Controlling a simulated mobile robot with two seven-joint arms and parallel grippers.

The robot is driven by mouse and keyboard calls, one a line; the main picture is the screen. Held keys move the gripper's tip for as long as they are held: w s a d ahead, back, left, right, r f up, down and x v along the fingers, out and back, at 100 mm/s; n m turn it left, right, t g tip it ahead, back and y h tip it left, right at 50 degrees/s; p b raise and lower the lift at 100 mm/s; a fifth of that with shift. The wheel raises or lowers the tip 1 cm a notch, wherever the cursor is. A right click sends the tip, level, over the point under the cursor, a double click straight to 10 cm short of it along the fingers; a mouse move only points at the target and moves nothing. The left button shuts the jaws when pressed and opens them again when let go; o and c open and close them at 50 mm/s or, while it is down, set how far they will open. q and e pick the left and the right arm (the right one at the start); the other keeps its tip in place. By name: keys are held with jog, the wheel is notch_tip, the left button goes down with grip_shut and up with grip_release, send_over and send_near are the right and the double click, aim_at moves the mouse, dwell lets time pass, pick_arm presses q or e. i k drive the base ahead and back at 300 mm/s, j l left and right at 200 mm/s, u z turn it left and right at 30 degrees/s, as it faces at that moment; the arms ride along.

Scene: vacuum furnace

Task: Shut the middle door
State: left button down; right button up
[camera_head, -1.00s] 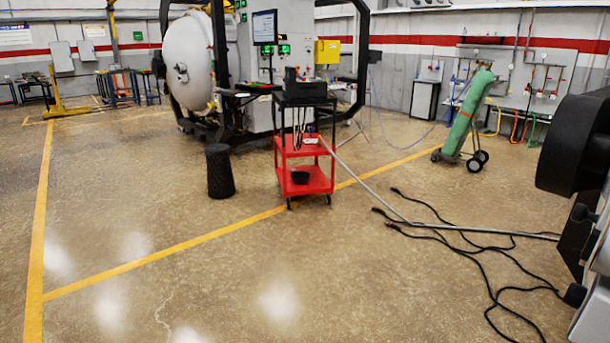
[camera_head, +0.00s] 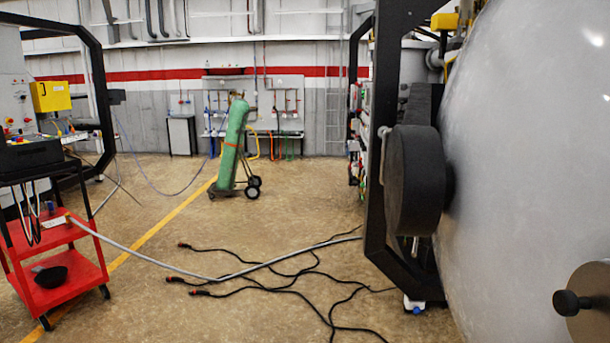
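A big rounded pale grey furnace door (camera_head: 530,170) fills the right side of the view, cut off by the right edge. I cannot tell whether it is the middle door. A dark round hub (camera_head: 415,180) sits at its left side, by a black frame (camera_head: 380,120). A grey round fitting with a black knob (camera_head: 572,303) is on the door's lower right face. Whether the door is open or shut cannot be told from here. Neither of my grippers is in view.
A red cart (camera_head: 60,280) stands at the left. A green cylinder (camera_head: 233,145) on a wheeled trolley stands further back. Black cables (camera_head: 290,270) and a grey hose (camera_head: 150,262) lie across the floor towards the furnace. The floor around the trolley is clear.

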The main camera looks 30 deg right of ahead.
aim_at(505, 163)
jog(key=i+z, duration=0.3)
jog(key=z, duration=0.2)
jog(key=i+j+z, duration=0.1)
jog(key=i+z, duration=0.2)
jog(key=z, duration=0.15)
jog(key=i+j+z, duration=0.2)
jog(key=z, duration=0.3)
jog(key=i+j+z, duration=0.2)
jog(key=z, duration=0.15)
jog(key=i+j+z, duration=0.5)
jog(key=z, duration=0.15)
jog(key=j, duration=0.1)
